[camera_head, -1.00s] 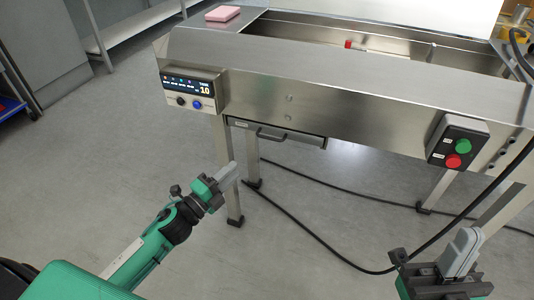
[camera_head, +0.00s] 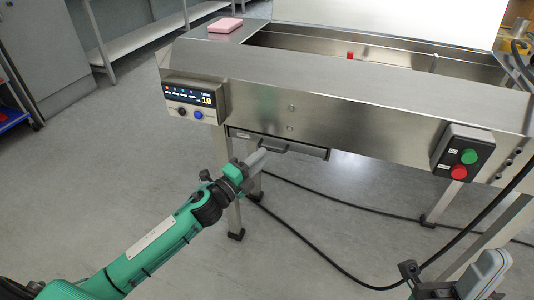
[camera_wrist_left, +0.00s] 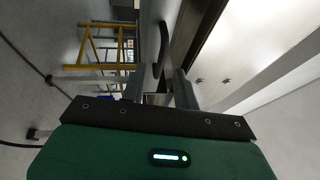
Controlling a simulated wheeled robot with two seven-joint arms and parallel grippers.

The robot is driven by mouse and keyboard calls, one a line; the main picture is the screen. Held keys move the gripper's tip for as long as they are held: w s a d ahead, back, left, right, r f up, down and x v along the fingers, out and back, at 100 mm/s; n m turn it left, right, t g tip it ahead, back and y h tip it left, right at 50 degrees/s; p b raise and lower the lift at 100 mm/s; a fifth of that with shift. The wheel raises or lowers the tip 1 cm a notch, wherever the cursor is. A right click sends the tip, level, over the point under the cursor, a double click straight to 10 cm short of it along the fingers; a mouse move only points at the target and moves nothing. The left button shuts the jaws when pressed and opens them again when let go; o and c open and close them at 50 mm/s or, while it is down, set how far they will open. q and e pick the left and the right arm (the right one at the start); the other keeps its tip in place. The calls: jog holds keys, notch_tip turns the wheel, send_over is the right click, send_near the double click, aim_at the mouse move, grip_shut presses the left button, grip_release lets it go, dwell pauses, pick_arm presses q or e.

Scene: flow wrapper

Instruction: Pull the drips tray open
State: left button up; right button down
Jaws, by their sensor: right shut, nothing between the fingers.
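The drips tray (camera_head: 312,151) is a flat metal drawer under the machine's front panel, with a dark bar handle (camera_head: 288,147). Its front sits close under the panel. My left gripper (camera_head: 262,157) is just below and left of the handle, close to it. In the left wrist view the handle (camera_wrist_left: 163,45) lies just ahead of the fingers (camera_wrist_left: 167,75), which are apart with nothing clearly between them. Whether a finger touches the handle cannot be told. My right gripper (camera_head: 492,265) is shut and empty at the bottom right, well away from the tray.
The steel machine (camera_head: 330,110) has a display panel (camera_head: 192,98) at left and a green and red button box (camera_head: 463,153) at right. Its legs and a black cable (camera_head: 315,250) stand and lie below. Open floor lies in front.

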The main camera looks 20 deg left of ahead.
pick_arm(q)
jog(key=shift+x, duration=1.85)
grip_shut()
